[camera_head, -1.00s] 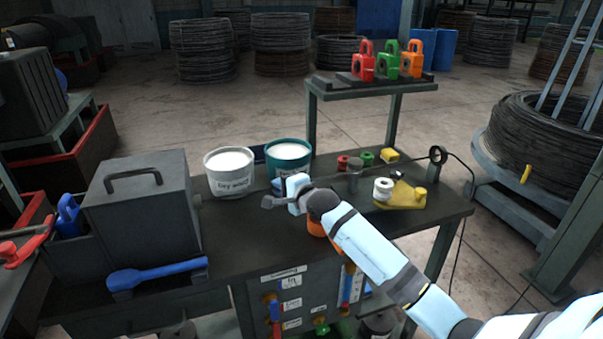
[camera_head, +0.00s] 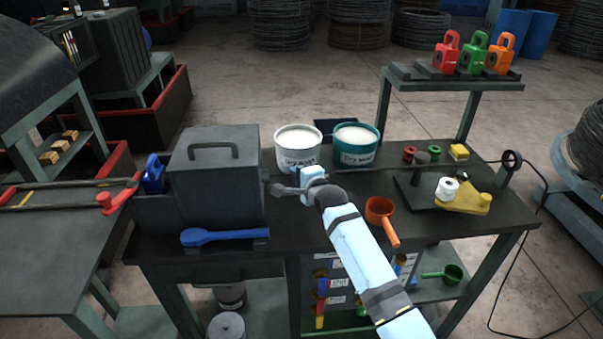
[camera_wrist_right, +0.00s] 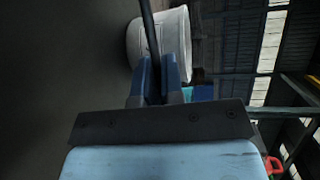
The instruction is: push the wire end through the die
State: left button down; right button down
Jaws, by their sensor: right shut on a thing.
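My right gripper (camera_head: 285,188) is above the bench, in front of the white bucket. In the right wrist view its blue fingers (camera_wrist_right: 159,80) are closed on a thin dark rod (camera_wrist_right: 149,25); whether this is the wire end I cannot tell. A wire (camera_head: 531,170) passes by the black ring guide (camera_head: 511,160) at the bench's right end. A yellow plate (camera_head: 470,201) with a white ring (camera_head: 448,188) lies left of the guide. Small red (camera_head: 410,154) and green (camera_head: 434,152) rings lie behind it; which piece is the die is unclear. My left gripper is out of view.
A white bucket (camera_head: 298,160) and a teal bucket (camera_head: 356,157) stand at the bench's back. A grey box (camera_head: 215,185) and a blue spoon (camera_head: 222,237) are left, an orange scoop (camera_head: 380,215) right of my arm. Red, green and orange blocks stand on the raised shelf (camera_head: 460,86).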

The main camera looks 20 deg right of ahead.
jog(key=c, duration=1.3)
grip_release()
jog(key=v, duration=1.4)
